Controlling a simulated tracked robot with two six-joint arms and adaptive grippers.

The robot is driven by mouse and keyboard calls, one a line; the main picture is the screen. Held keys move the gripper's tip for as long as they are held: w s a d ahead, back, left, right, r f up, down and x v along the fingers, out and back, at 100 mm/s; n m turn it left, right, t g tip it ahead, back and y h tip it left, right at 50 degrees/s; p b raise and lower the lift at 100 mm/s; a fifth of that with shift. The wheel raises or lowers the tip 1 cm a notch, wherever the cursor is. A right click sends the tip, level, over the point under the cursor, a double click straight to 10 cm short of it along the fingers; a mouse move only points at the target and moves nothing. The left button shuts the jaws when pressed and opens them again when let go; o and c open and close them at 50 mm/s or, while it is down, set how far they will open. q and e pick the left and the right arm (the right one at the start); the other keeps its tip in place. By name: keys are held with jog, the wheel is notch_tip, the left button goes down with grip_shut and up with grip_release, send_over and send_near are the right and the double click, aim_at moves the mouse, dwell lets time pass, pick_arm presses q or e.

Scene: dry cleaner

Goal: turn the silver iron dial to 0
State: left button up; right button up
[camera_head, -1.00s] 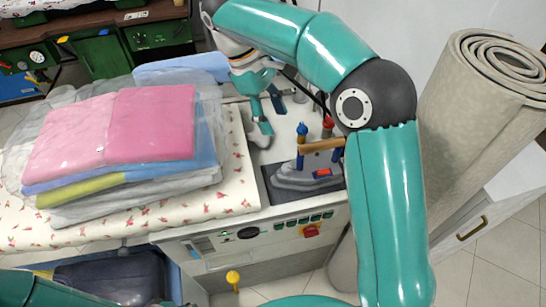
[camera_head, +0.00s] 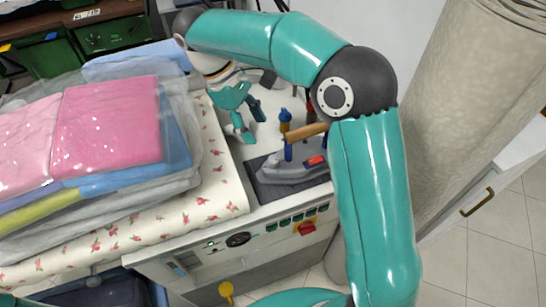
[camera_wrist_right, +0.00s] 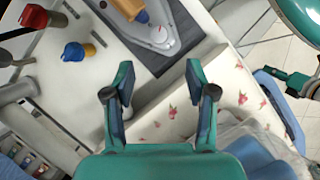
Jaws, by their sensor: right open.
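The silver iron (camera_head: 291,173) stands on a dark grey rest at the right end of the pressing table, with a wooden handle (camera_head: 306,132) on blue posts. A small pale round dial (camera_wrist_right: 159,34) shows on the iron's tapered end in the right wrist view; its setting is too small to read. My right gripper (camera_head: 250,122) is open and empty, above the white tabletop, left of and behind the iron. In the wrist view its spread fingers (camera_wrist_right: 160,76) point toward the dial, apart from it.
Bagged folded clothes (camera_head: 108,122) lie on the floral pad (camera_head: 225,190) at left. Blue-yellow (camera_wrist_right: 73,51) and red (camera_wrist_right: 57,20) knobs stand near the iron. A control panel (camera_head: 240,240) fronts the table. A rolled carpet (camera_head: 445,110) stands at right.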

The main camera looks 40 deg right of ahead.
aim_at(274, 159)
jog(key=x, duration=1.1)
jog(key=shift+d+f+b, duration=0.1)
jog(key=shift+f+b, duration=0.05)
jog(key=shift+b, duration=0.2)
jog(key=shift+c, duration=0.3)
grip_shut()
jog(key=shift+d, duration=0.1)
